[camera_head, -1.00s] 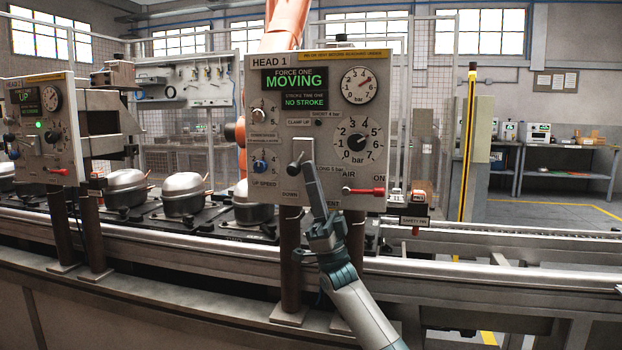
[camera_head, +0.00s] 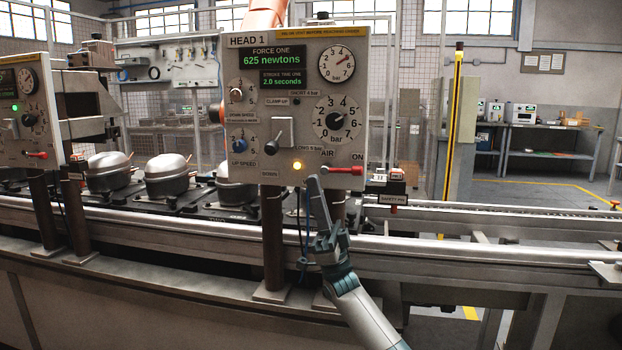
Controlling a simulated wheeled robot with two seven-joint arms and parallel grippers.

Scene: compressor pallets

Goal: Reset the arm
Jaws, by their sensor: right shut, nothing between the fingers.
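My right gripper (camera_head: 318,200) is shut and empty. The panel's green display (camera_head: 283,58) reads "625 newtons" and "2.0 seconds". A black-knobbed lever (camera_head: 279,141) stands in its slot at the panel's lower middle, clear of the gripper. A yellow lamp (camera_head: 297,166) is lit below it. My left gripper is not in view.
A second panel (camera_head: 25,110) stands at the left. Compressors (camera_head: 168,175) sit on the conveyor behind the panels. A steel rail (camera_head: 480,254) runs across in front. A yellow-edged post (camera_head: 453,125) and a workbench (camera_head: 550,153) stand at the right.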

